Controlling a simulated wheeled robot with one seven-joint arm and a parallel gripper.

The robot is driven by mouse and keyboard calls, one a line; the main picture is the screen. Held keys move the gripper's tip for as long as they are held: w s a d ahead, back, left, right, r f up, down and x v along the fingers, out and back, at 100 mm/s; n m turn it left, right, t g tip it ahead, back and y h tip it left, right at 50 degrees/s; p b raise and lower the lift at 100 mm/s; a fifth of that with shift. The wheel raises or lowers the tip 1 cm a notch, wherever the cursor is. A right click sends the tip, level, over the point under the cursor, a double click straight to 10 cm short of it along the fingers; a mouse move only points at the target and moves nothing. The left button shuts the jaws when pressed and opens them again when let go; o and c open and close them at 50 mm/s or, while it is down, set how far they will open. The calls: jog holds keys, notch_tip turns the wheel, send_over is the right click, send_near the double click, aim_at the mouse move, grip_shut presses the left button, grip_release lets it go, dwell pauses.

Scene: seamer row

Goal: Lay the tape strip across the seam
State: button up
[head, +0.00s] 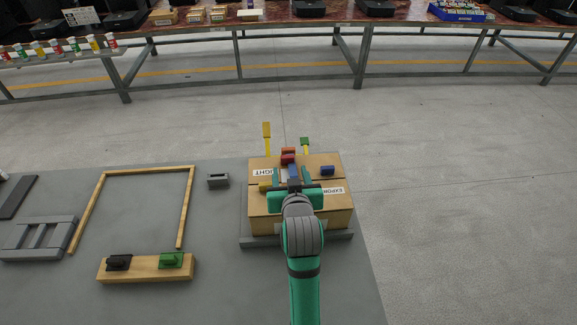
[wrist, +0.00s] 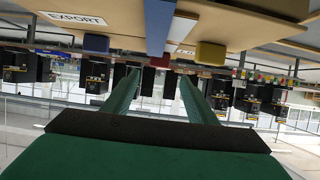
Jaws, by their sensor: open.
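The carton (head: 262,205) stands on a grey base at the right of the grey table. A narrow blue-grey strip (head: 293,171), which looks like the tape strip, lies along its top between my fingers; it also shows in the wrist view (wrist: 159,22). A pale patch (wrist: 181,30) is beside it. My gripper (head: 290,170) is over the carton top, open, with a finger on each side of the strip. Whether the fingers touch it cannot be told. The wrist view shows the spread fingers (wrist: 158,78) with nothing clamped between them. My arm hides part of the seam.
A blue block (head: 327,170), a yellow block (head: 265,186) and red blocks (head: 288,159) are on the carton. A yellow paddle (head: 266,132) and a green-tipped stick (head: 304,144) rise behind. A wooden frame (head: 187,205) and a wooden bar (head: 145,270) lie left.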

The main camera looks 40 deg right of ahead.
jog(key=shift+v, duration=1.6)
jog(key=shift+d, duration=0.1)
